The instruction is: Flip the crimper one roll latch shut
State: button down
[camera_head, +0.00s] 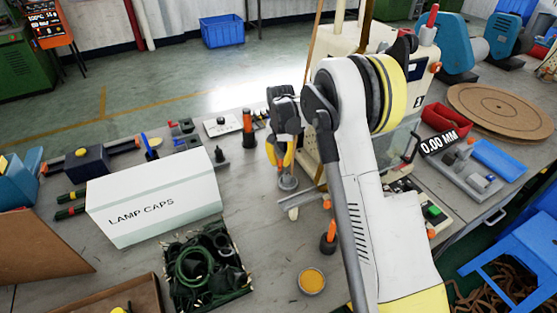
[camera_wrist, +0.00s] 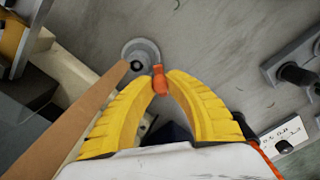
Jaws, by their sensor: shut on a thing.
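The cream machine (camera_head: 345,38), which looks like the crimper, stands at the back of the bench, partly hidden behind my arm. A black number plate (camera_head: 419,100) is on its side. My gripper (camera_head: 281,160), with yellow fingers, points down left of the machine. In the wrist view my gripper (camera_wrist: 161,82) has its fingertips closed around a small orange-red knob (camera_wrist: 159,86), which looks like the latch's grip. A grey round piece with a dark centre (camera_wrist: 140,53) sits just beyond the knob. The latch's lever and whether it is seated cannot be made out.
A brown bar (camera_wrist: 75,122) runs close left of the fingers. On the bench stand the LAMP CAPS box (camera_head: 155,205), a crate of dark rings (camera_head: 207,265), an orange-topped post (camera_head: 328,238) and a small round orange dish (camera_head: 312,281).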

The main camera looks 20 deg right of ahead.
jog(key=n, duration=0.3)
jog(key=shift+s+d+n, duration=0.1)
jog(key=shift+d+n, duration=0.2)
jog(key=shift+d, duration=0.05)
jog(key=shift+d+n+p, duration=0.15)
jog(key=shift+d+n, duration=0.05)
jog(key=shift+n, duration=0.6)
jog(key=shift+d+n+p, duration=0.15)
jog(key=shift+n, duration=0.65)
jog(key=c, duration=1.3)
grip_release()
jog(key=shift+r, duration=0.1)
notch_tip(320, 180, up, 12)
